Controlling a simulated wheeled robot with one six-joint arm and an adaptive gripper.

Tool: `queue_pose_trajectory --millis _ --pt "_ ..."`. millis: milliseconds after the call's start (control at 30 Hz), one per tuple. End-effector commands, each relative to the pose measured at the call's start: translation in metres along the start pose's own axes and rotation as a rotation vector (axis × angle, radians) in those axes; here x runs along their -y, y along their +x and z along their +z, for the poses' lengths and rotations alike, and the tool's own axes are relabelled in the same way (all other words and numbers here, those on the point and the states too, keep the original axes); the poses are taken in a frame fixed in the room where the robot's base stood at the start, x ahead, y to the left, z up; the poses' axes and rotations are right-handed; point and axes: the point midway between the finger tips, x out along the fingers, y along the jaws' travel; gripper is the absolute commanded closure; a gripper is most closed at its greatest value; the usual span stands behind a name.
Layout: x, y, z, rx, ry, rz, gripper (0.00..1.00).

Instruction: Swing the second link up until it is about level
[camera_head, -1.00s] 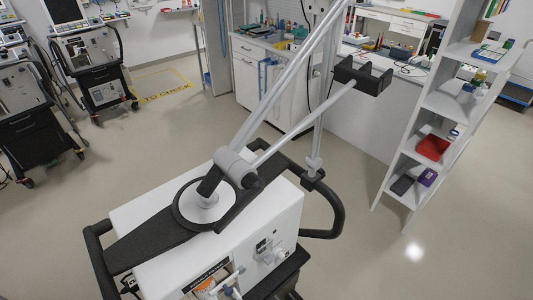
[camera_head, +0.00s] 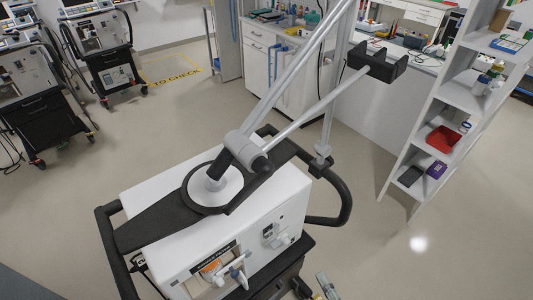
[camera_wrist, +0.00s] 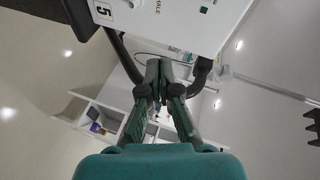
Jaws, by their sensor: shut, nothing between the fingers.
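The ventilator (camera_head: 160,262) is a white box on a dark cart, with a jointed support arm on top. From its grey base joint (camera_head: 243,150), paired light tubes (camera_head: 300,65) slant up to the right and leave the top of the head view. A thinner tube (camera_head: 312,110) slants less steeply to a black bracket (camera_head: 377,65). I cannot tell for certain which tube is the second link; the upper elbow is out of view. My gripper (camera_wrist: 160,68) is shut and empty in the wrist view, below the white, upside-down ventilator (camera_wrist: 185,22), apart from the tubes.
A near-vertical pole (camera_head: 328,110) stands by the cart's black handle rail (camera_head: 335,215). A white shelf unit (camera_head: 440,130) with a red bin (camera_head: 442,140) is at right. Other ventilators (camera_head: 50,90) stand at left. A workbench (camera_head: 270,60) is behind.

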Motion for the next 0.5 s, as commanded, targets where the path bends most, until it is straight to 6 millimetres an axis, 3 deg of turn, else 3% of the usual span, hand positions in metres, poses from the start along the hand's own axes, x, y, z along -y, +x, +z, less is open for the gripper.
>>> queue_pose_trajectory --millis 33,200,500 --pt "0.013 0.015 -0.006 0.026 0.05 -0.035 1.0" --pt "0.06 0.052 -0.018 0.157 0.223 -0.141 1.0" --pt "0.162 0.082 -0.044 0.459 0.423 -0.317 1.0"
